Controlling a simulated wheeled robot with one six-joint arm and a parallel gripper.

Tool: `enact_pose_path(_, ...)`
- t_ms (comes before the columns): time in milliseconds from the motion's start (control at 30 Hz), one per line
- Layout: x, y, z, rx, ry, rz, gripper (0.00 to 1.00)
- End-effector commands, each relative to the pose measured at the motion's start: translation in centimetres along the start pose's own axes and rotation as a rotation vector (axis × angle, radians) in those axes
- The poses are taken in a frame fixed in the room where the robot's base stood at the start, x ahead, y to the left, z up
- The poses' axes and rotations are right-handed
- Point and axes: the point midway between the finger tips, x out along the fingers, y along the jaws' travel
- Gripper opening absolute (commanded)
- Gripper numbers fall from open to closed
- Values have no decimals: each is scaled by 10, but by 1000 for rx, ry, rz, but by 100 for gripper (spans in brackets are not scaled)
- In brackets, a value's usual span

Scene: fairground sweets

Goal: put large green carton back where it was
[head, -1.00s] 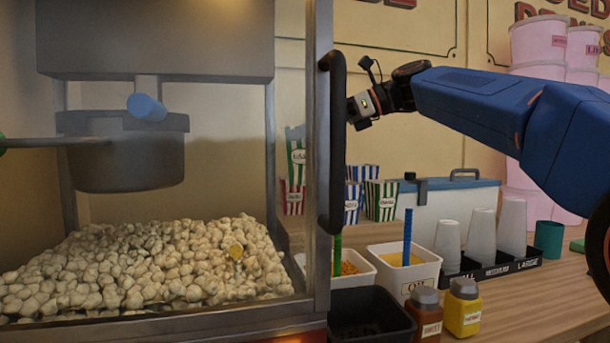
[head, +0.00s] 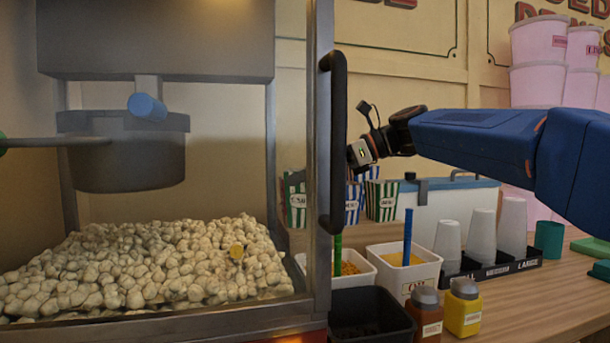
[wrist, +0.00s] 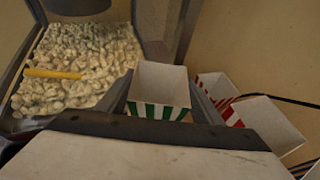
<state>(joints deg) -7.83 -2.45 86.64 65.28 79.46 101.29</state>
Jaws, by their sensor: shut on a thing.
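The large green carton (head: 296,203), white with green stripes, shows upright between the popcorn machine's posts in the head view. In the wrist view the carton (wrist: 160,92) is empty, its open top facing the camera. My gripper (wrist: 165,106) is shut on it, with a finger on either side. In the head view the fingers are hidden behind the machine's post and handle. The carton's base is low, near the back of the counter; I cannot tell whether it touches. Red-striped cartons (wrist: 268,126) stand just right of it in the wrist view.
The popcorn machine (head: 320,262) with its black handle (head: 337,140) stands close in front of my gripper. A smaller green carton (head: 382,202) and blue-striped cartons (head: 353,205) stand to the right. Tubs, bottles and a cup rack (head: 488,270) fill the counter's front.

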Motion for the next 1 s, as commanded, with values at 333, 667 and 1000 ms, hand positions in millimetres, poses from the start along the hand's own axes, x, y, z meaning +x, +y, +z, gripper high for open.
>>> enact_pose_path(333, 1, 0, -3, 0, 0, 0, 79)
enact_pose_path(667, 1, 0, -2, 0, 0, 0, 79)
enact_pose_path(1000, -40, -1, 0, 1, 0, -3, 79)
